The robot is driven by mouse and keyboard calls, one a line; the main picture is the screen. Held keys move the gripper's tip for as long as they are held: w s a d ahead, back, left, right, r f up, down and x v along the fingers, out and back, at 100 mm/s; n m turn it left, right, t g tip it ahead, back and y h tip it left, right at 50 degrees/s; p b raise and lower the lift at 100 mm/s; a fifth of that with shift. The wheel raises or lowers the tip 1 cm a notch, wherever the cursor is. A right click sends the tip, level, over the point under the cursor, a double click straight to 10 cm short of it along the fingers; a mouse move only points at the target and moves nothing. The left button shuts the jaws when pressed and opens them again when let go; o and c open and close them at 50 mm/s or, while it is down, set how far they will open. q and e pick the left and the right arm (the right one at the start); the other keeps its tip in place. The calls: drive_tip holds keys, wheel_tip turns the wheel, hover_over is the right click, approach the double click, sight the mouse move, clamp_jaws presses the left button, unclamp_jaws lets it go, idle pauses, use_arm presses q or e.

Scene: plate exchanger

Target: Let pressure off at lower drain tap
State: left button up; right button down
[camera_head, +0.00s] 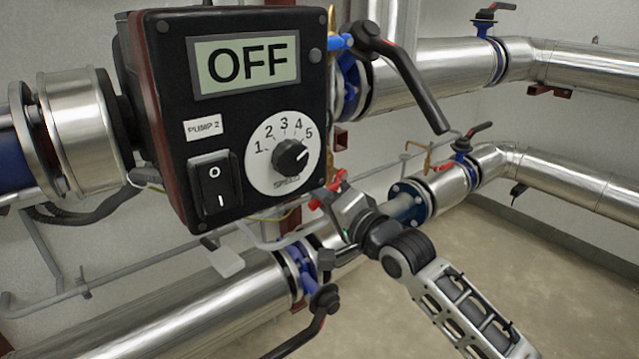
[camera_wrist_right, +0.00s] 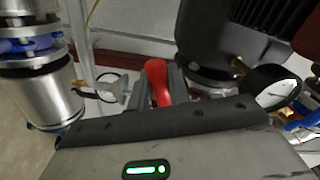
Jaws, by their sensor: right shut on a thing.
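The tap has a red handle (camera_head: 329,188), seen just below the lower right corner of the pump control box in the head view. In the wrist view the red handle (camera_wrist_right: 157,82) stands up at the front of my right gripper. My right gripper (camera_head: 333,202) reaches up from the lower right and is shut on the red handle. Its fingertips are partly hidden in both views, and the tap's body is mostly hidden. My left gripper is not in view.
The pump control box (camera_head: 245,105) reads OFF and fills the upper left. Insulated pipes (camera_head: 195,300) run below and right, with black valve levers (camera_head: 405,80). A pressure gauge (camera_wrist_right: 272,88) is close on the right in the wrist view. The floor at lower right is clear.

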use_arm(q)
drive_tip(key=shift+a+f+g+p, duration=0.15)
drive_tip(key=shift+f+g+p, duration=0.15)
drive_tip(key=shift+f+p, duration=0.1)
use_arm(e)
drive_tip(key=shift+w+d+f+n, duration=0.15)
drive_tip(key=shift+f+n, duration=0.15)
drive_tip(key=shift+n, duration=0.3)
drive_tip(key=shift+w+d+f+n, duration=0.15)
drive_tip(key=shift+f+n, duration=0.15)
drive_tip(key=shift+n, duration=0.3)
drive_tip(key=shift+s, duration=0.1)
drive_tip(key=c, duration=1.3)
unclamp_jaws()
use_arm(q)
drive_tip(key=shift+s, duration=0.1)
use_arm(e)
drive_tip(key=shift+s, duration=0.1)
